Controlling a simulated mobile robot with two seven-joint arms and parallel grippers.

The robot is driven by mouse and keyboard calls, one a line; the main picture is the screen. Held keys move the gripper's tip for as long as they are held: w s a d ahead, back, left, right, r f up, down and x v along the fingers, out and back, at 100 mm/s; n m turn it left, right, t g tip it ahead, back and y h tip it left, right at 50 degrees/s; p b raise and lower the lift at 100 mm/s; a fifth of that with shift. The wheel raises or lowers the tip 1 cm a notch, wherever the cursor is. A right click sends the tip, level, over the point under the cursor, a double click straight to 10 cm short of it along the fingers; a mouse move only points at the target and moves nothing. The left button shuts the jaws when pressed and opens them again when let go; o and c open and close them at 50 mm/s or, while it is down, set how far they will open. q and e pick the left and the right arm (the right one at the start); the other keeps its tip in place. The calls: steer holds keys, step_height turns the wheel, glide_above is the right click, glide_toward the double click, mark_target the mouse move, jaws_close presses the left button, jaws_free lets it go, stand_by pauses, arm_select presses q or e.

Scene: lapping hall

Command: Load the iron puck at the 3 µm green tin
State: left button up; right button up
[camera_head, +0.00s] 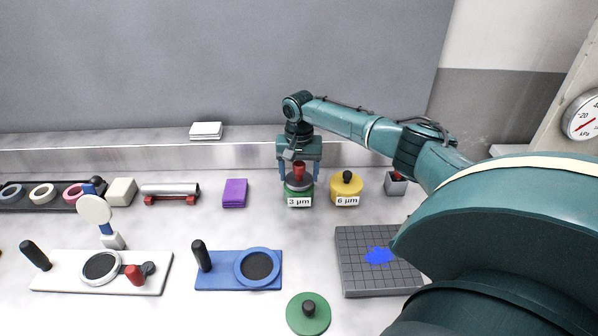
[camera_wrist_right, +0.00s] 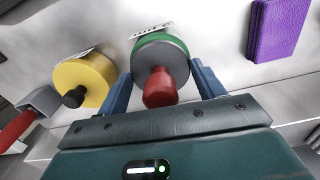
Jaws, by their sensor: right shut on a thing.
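The green 3 µm tin (camera_head: 300,201) stands at the back middle of the bench. Its label faces the head camera. The iron puck, a grey disc with a red handle (camera_head: 299,170), is at the tin's mouth. In the wrist view the puck's grey disc (camera_wrist_right: 151,58) overlaps the green tin (camera_wrist_right: 176,42). My right gripper (camera_head: 299,180) points down from above, its blue fingers on either side of the puck, shut on it. I cannot tell whether the puck touches the tin's contents. My left gripper is not in view.
A yellow 6 µm tin (camera_head: 347,190) with a black knob stands close right. A green lid (camera_head: 308,314) lies at the front. A purple block (camera_head: 235,193) is left. A blue board (camera_head: 218,277), a white board (camera_head: 62,284) and a grey gridded plate (camera_head: 358,276) lie in front.

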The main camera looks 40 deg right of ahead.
mark_target(299, 164)
steer(key=shift+f, duration=0.1)
steer(key=shift+f, duration=0.45)
stand_by(0.9)
step_height(299, 164, up, 3)
steer(key=p, duration=0.3)
step_height(299, 164, up, 2)
steer(key=shift+p, duration=1.05)
steer(key=shift+r, duration=1.05)
